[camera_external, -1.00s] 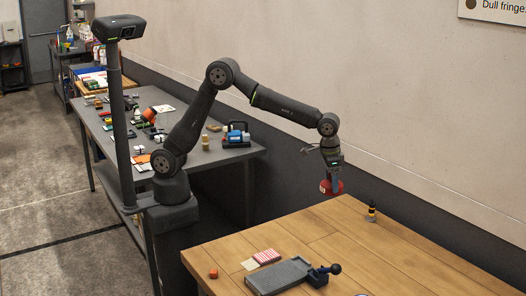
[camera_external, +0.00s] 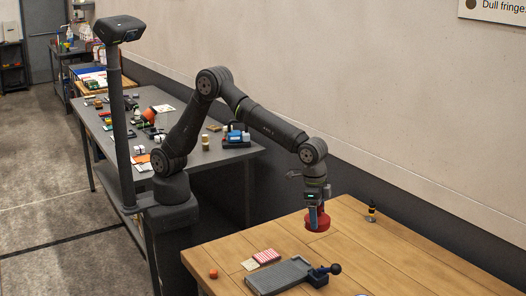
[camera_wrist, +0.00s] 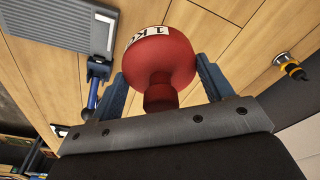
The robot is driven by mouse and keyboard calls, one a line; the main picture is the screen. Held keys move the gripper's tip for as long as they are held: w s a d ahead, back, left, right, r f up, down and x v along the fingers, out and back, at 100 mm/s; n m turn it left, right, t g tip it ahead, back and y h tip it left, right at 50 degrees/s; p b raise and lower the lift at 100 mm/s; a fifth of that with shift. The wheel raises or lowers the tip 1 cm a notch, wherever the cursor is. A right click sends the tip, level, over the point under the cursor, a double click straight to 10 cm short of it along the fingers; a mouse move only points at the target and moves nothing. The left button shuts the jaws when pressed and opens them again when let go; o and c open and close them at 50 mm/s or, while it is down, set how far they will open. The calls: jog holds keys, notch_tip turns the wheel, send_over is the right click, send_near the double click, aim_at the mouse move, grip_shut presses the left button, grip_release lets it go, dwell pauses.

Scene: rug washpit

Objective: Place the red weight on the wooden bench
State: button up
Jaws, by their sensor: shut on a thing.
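In the wrist view the red weight (camera_wrist: 162,62) has a white label reading "1 KG" and sits between the two blue fingers of my gripper (camera_wrist: 160,80). The fingers are shut on it. The planks of the wooden bench (camera_wrist: 225,45) show behind it. The weight looks low, at or just above the bench top; I cannot tell whether it touches.
A yellow and black item (camera_external: 371,211) stands at the back. Bare planks surround the weight.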

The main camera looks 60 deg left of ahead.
jog(key=w+f, duration=0.2)
jog(key=w, duration=0.1)
jog(key=w+f, duration=0.2)
jog(key=w, duration=0.2)
jog(key=w+f, duration=0.2)
jog(key=w, duration=0.2)
jog(key=shift+a+f, duration=0.1)
jog(key=shift+f, duration=2.05)
jog(key=shift+f, duration=0.1)
jog(key=o, duration=1.8)
jog(key=shift+s+f, duration=0.1)
jog(key=shift+c, duration=0.2)
notch_tip(320, 180, up, 12)
jog(key=a, duration=0.1)
jog(key=shift+s+a, duration=0.15)
jog(key=shift+s, duration=0.25)
